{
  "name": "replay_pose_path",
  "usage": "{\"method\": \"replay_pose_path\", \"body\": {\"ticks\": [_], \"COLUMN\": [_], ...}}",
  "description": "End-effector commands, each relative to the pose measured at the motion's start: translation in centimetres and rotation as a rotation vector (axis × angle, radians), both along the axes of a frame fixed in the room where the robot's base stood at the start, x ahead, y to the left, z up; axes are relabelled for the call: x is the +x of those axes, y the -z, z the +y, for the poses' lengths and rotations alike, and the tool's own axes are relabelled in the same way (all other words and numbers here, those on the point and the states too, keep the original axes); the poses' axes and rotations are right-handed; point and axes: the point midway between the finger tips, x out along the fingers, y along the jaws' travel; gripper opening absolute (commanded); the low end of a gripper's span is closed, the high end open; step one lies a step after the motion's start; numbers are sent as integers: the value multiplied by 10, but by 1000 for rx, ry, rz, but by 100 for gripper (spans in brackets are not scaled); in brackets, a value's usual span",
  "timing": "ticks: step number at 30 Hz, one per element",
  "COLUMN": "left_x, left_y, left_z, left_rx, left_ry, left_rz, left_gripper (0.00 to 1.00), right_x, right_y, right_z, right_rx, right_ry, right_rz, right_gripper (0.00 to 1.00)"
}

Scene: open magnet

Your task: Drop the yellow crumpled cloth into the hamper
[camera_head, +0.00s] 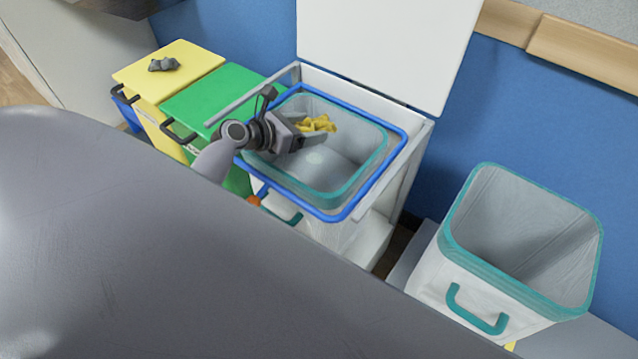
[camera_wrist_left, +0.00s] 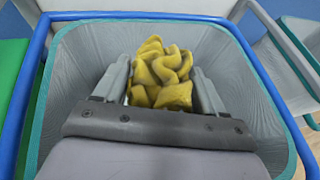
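The yellow crumpled cloth (camera_head: 316,124) is between the fingers of my left gripper (camera_head: 312,130), above the open mouth of the hamper (camera_head: 368,181). The hamper is a translucent bin with a teal rim, set inside a blue frame. In the left wrist view the cloth (camera_wrist_left: 162,75) sits between the two fingers (camera_wrist_left: 160,88), which appear to touch its sides, with the hamper's grey inner walls (camera_wrist_left: 85,60) around it. The hamper's bottom looks empty in the head view. My right gripper is not in view.
A white lid (camera_head: 385,45) stands raised behind the hamper. A green-lidded bin (camera_head: 225,90) and a yellow-lidded bin (camera_head: 190,58) with a grey crumpled piece (camera_head: 163,64) stand to the left. Another open teal-rimmed bin (camera_head: 520,230) stands at right. A blue wall is behind.

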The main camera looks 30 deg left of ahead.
Motion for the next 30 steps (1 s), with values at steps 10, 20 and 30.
{"method": "replay_pose_path", "body": {"ticks": [10,20,30], "left_x": [0,-33,-61], "left_y": [0,-16,-27], "left_z": [0,12,22], "left_rx": [0,1,0], "left_ry": [0,-1,0], "left_rz": [0,2,1], "left_gripper": [100,100,100], "right_x": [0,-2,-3], "right_y": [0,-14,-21], "right_z": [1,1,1], "right_rx": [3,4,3], "right_ry": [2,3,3], "right_rz": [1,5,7], "right_gripper": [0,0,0]}}
